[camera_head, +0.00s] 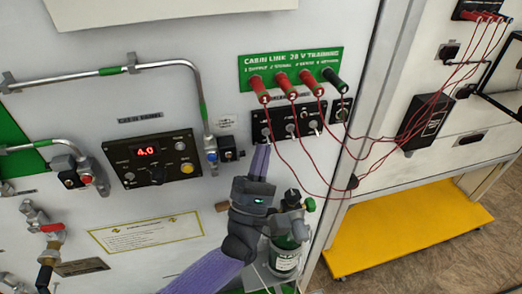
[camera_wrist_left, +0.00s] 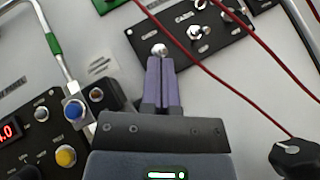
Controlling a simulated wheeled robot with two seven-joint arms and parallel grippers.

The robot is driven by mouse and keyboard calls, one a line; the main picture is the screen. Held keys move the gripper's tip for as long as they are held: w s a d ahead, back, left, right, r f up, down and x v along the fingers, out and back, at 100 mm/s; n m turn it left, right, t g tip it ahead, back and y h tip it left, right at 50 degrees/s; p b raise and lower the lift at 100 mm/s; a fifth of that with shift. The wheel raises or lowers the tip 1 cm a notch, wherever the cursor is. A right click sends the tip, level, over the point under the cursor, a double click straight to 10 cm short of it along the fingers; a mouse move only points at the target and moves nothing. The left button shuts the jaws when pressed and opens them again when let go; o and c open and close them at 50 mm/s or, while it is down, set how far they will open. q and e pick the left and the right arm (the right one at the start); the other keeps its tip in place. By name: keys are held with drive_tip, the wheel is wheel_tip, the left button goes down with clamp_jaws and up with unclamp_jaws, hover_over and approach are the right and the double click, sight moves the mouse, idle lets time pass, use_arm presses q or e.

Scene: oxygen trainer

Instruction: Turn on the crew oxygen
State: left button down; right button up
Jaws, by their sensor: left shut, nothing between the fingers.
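My left gripper (camera_head: 264,147) comes up from below in the head view. Its purple fingers are shut with nothing between them, and the wrist view shows the closed tips (camera_wrist_left: 161,62). The tips are at the leftmost toggle switch (camera_wrist_left: 160,49) of a black switch panel (camera_head: 298,121). I cannot tell whether they touch it. Other toggles (camera_head: 290,128) sit to the right on that panel. I cannot read its small labels, so which switch is crew oxygen is unclear. My right gripper is not in view.
Thin red cables (camera_head: 328,190) hang from red plugs (camera_head: 287,87) and cross right of the fingers. A display panel (camera_head: 151,158) reading 4.0 is to the left. A green bottle (camera_head: 284,258) stands below, beside my arm. A yellow platform (camera_head: 410,225) is at right.

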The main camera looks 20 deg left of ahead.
use_arm(q)
drive_tip(key=shift+s+d+r+n+g+y+p, duration=0.15)
drive_tip(key=shift+r+n+g+y+p, duration=0.35)
drive_tip(key=shift+p, duration=0.8)
drive_tip(key=shift+s+d+r+n+g+y+p, duration=0.15)
drive_tip(key=shift+n+g+y+p, duration=0.4)
drive_tip(key=shift+n+g+p, duration=0.6)
drive_tip(key=shift+s+d+r+n+g+y+p, duration=0.1)
drive_tip(key=shift+r+n+g+y+p, duration=0.45)
drive_tip(key=shift+p, duration=0.9)
drive_tip(key=shift+f, duration=0.55)
